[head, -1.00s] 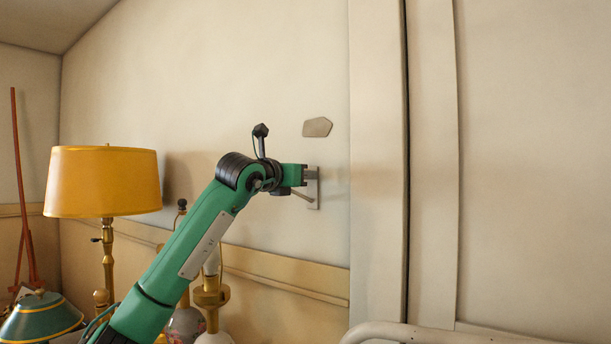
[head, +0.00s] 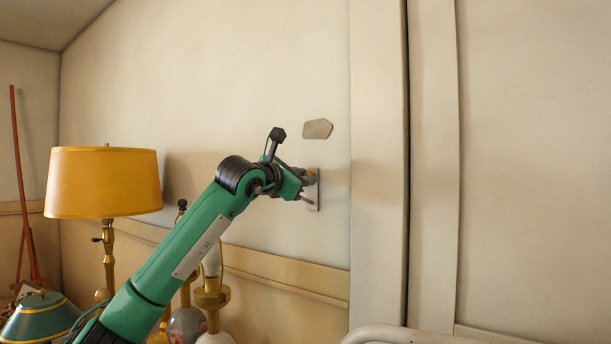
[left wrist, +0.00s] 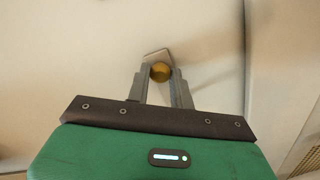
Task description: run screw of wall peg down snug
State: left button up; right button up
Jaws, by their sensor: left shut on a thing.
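The wall peg shows in the head view as a pale plate (head: 314,200) flat on the wall, with a short peg (head: 307,200) sticking out low on it. In the left wrist view the plate (left wrist: 157,56) looks tilted. A round yellow-brown screw head (left wrist: 160,72) sits in front of the plate, and a little of it shows in the head view (head: 309,174). My left gripper (head: 305,177) is at the plate, its fingers (left wrist: 160,75) shut on the screw head from both sides. The screw's shank is hidden. My right gripper is not in view.
A grey angular plaque (head: 318,128) is on the wall just above. A lamp with a yellow shade (head: 103,183), a teal shade (head: 40,318) and several lamp bases stand at the lower left. A pale rail (head: 430,335) runs along the bottom right. The wall right of the peg is bare.

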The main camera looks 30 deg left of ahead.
pick_arm(q)
jog(key=shift+m, duration=0.3)
jog(key=shift+m+p, duration=0.4)
jog(key=shift+m, duration=1.2)
jog(key=o, duration=0.4)
jog(key=shift+o, duration=0.4)
jog(key=shift+s, duration=0.1)
jog(key=shift+s, duration=0.1)
